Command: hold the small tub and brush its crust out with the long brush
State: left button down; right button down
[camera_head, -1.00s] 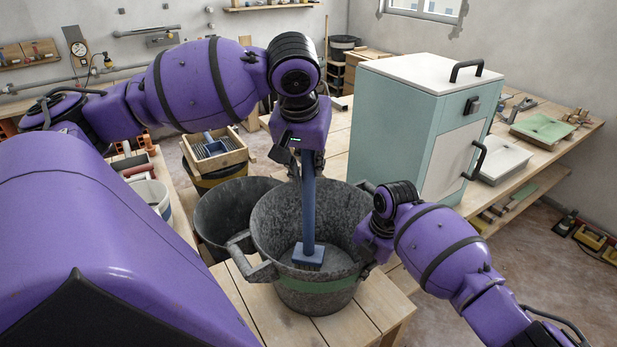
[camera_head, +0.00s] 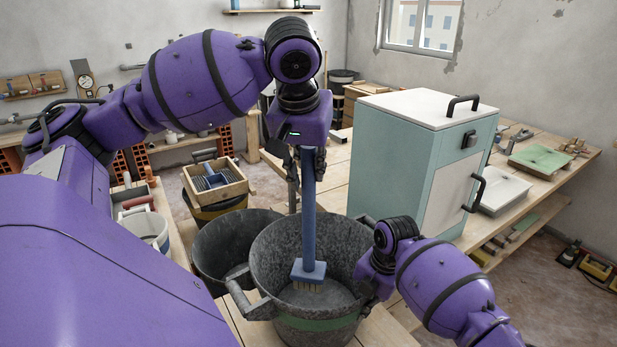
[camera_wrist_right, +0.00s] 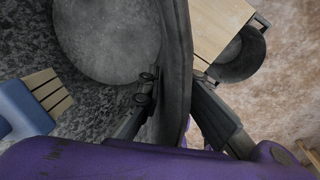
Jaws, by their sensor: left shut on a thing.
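The small tub (camera_head: 276,246) is a mottled dark grey bucket with a green band, standing on a wooden bench; its inside also fills much of the right wrist view (camera_wrist_right: 108,38). My left gripper (camera_head: 307,168) is shut on the blue handle of the long brush (camera_head: 308,225). The brush head hangs inside the tub with its pale bristles down; it also shows at the left of the right wrist view (camera_wrist_right: 28,105). Whether the bristles touch the floor is unclear. My right gripper (camera_wrist_right: 174,82) straddles the tub's right wall, one finger inside and one outside, and looks shut on it.
A second dark bucket (camera_head: 215,252) stands just left of the tub. A wooden crate (camera_head: 228,187) with brushes sits on another bucket behind it. A pale green cabinet (camera_head: 405,165) stands close behind on the right. A white bucket (camera_head: 150,228) is at the left.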

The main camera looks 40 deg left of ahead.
pick_arm(q)
notch_tip(320, 180, up, 15)
dwell(0.6)
jog(key=shift+f, duration=0.15)
dwell(0.6)
pick_arm(e)
jog(key=c, duration=1.9)
grip_release()
jog(key=shift+o, duration=0.2)
notch_tip(320, 180, up, 12)
jog(key=d, duration=0.2)
